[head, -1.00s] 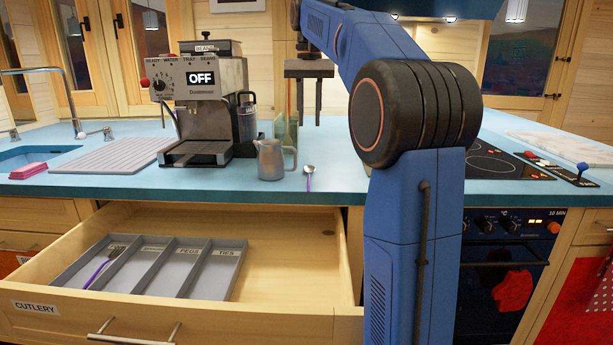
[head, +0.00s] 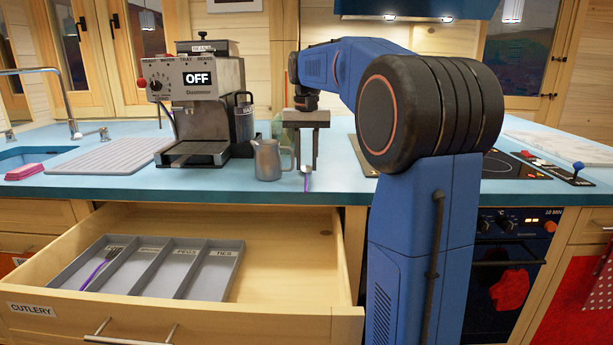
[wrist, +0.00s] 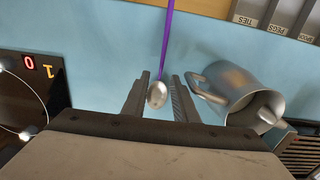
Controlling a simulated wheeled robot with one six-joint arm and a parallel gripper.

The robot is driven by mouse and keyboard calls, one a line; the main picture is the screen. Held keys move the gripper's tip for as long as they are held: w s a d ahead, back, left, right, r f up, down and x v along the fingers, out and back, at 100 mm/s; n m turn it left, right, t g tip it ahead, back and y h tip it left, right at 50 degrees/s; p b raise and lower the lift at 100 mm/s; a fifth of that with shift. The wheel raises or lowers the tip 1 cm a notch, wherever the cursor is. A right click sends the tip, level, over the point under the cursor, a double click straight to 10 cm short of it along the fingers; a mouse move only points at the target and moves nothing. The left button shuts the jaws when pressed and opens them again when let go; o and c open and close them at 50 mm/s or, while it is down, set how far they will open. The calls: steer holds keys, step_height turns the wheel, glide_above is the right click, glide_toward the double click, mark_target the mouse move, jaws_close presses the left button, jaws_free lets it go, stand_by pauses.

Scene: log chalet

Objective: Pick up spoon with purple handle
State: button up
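The spoon with the purple handle (head: 307,180) lies on the blue worktop near its front edge, just right of the metal jug. In the wrist view its silver bowl (wrist: 157,94) shows between my gripper's fingers, and its purple handle (wrist: 167,35) runs up toward the worktop's front edge. My gripper (head: 306,160) points down over the spoon. In the wrist view my gripper (wrist: 160,77) is open, with a finger on each side of the spoon and gaps between. Its exact height above the worktop is hard to tell.
The metal jug (head: 268,160) stands close beside the gripper; in the wrist view the jug (wrist: 245,95) is right of the fingers. The coffee machine (head: 203,105) is further left. The cutlery drawer (head: 290,260) is open below, with a purple-handled fork (head: 100,270) inside.

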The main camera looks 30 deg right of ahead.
steer(key=shift+f, duration=0.9)
jaws_close()
steer(key=shift+r, duration=0.1)
